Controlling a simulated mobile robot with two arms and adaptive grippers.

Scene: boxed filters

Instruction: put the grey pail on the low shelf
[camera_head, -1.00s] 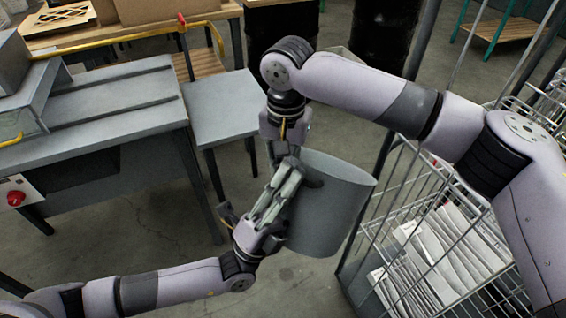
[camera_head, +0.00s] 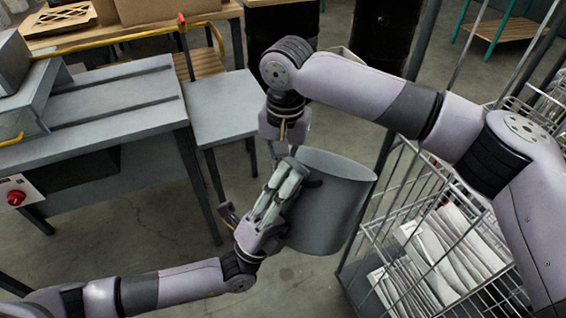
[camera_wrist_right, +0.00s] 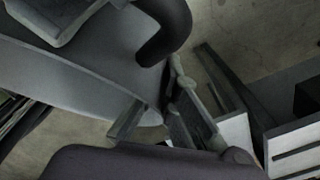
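The grey pail (camera_head: 332,215) is held off the floor, slightly tilted, in the middle of the head view. A black fitting shows on its left side. My left gripper (camera_head: 277,190) lies against that side from below left; its fingertips overlap the fitting, and I cannot tell whether they close on it. My right gripper (camera_head: 283,140) points down at the pail's upper left edge, with its fingers largely hidden there. In the right wrist view the pail (camera_wrist_right: 70,70) fills the upper left, and the right fingers (camera_wrist_right: 158,120) stand apart around its edge near a dark curved part; their grip is unclear.
A wire rack (camera_head: 405,225) with stacked white packets stands close to the pail's right. A low grey table (camera_head: 222,105) is behind left, beside a grey workbench (camera_head: 110,115) with a red knob. Bare floor (camera_head: 150,225) lies at the lower left.

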